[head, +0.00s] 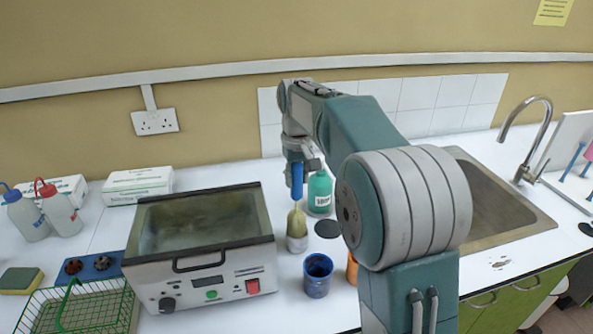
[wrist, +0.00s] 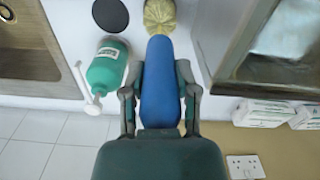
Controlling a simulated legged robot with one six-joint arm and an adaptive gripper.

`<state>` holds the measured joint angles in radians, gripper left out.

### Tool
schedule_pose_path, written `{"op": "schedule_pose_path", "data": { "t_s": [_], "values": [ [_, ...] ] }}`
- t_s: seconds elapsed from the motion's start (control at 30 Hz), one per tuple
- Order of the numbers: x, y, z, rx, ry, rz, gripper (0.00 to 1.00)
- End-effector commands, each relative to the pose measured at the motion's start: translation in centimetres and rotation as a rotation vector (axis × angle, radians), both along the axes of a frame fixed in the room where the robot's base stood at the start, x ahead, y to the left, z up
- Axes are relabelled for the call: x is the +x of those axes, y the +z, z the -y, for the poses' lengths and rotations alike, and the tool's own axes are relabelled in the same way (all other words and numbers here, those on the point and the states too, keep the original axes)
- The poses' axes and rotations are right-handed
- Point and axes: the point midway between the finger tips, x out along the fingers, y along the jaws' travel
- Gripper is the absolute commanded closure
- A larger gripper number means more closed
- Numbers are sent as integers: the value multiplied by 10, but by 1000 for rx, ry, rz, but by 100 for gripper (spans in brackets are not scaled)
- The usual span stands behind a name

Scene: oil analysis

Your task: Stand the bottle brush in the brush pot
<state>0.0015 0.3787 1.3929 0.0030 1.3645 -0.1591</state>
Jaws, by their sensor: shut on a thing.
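The bottle brush has a blue handle (head: 297,180) and a yellowish bristle head (head: 297,221), pointing down and roughly upright. My gripper (head: 299,166) is shut on the handle near its top. In the wrist view the blue handle (wrist: 160,85) lies between my fingers (wrist: 160,100), with the bristles (wrist: 165,14) beyond it. A blue pot (head: 317,284) with a dark inside stands nearer, to the right.
A lidded bath (head: 205,272) stands close left of the brush. A green bottle (head: 320,190) and a black disc (head: 328,229) are close right. An orange container (head: 352,270) is partly hidden by my arm. The sink (head: 495,205) is further right.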

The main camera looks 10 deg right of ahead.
Motion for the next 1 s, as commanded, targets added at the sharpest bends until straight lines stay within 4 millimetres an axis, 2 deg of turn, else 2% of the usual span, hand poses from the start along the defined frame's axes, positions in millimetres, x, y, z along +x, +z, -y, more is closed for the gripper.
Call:
{"op": "schedule_pose_path", "data": {
  "t_s": [0.43, 0.47, 0.5, 0.53, 0.57, 1.0],
  "values": [
    [0, -7, 0, 0, 0, 0, 100],
    [0, -7, 0, 0, 0, 0, 56],
    [0, -7, 0, 0, 0, 0, 38],
    [0, -7, 0, 0, 0, 0, 25],
    [0, -7, 0, 0, 0, 0, 20],
    [0, -2, 0, 0, 0, 1, 20]
  ]
}}
